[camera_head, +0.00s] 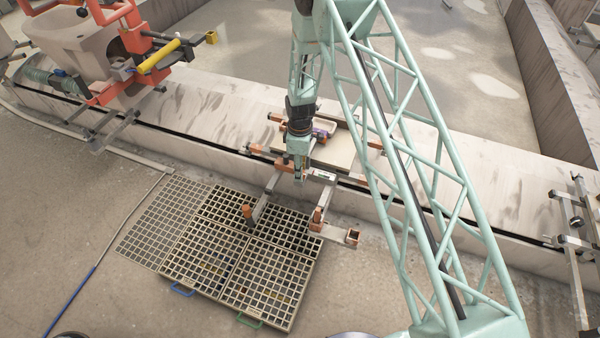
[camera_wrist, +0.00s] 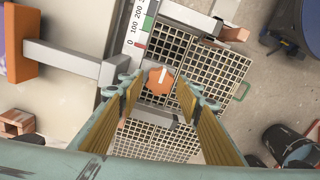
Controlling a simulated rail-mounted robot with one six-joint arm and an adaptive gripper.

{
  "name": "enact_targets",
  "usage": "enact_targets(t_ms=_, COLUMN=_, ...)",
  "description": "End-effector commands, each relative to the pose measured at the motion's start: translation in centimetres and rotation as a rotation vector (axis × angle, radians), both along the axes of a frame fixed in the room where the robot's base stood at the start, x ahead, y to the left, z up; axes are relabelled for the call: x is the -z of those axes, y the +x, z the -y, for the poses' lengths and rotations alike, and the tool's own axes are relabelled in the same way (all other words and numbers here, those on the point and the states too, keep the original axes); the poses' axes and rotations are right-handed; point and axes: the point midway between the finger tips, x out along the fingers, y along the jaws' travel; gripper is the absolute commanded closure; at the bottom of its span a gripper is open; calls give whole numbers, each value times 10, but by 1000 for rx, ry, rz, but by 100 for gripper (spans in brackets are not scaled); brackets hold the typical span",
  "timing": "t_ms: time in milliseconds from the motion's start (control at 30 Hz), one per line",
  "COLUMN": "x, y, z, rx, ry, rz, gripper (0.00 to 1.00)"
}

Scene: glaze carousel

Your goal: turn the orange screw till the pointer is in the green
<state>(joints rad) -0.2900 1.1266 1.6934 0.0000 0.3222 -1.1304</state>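The orange screw (camera_wrist: 160,80) shows in the wrist view as a round knob with a white mark, between and beyond my fingertips. My gripper (camera_wrist: 160,94) is open, one finger on each side of the screw. I cannot tell whether the fingers are level with it; gaps show on both sides. A white scale (camera_wrist: 133,30) with numbers from 0 upward lies up and left of the screw. Its green band (camera_wrist: 148,22) is near 100. A small red mark, seemingly the pointer (camera_wrist: 140,45), is near 0, outside the green. In the head view my gripper (camera_head: 300,172) hides the screw.
Grey metal bars (camera_wrist: 75,60) with orange end blocks surround the screw. Grated trays (camera_head: 235,255) lie on the floor below. A pale stone ledge (camera_head: 220,115) runs behind. An orange frame with a yellow cylinder (camera_head: 160,57) stands at upper left.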

Motion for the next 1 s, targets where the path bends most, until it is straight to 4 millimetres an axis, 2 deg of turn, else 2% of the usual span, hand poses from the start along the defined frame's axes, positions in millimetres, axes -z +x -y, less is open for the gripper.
enact_targets(t_ms=167, x=8, y=0, z=0, rx=0, ry=0, rz=0, gripper=68)
enact_targets(t_ms=500, x=9, y=0, z=0, rx=0, ry=0, rz=1, gripper=68)
enact_targets(t_ms=700, x=9, y=0, z=0, rx=0, ry=0, rz=1, gripper=84)
enact_targets(t_ms=1000, x=9, y=0, z=0, rx=15, ry=0, rz=0, gripper=84)
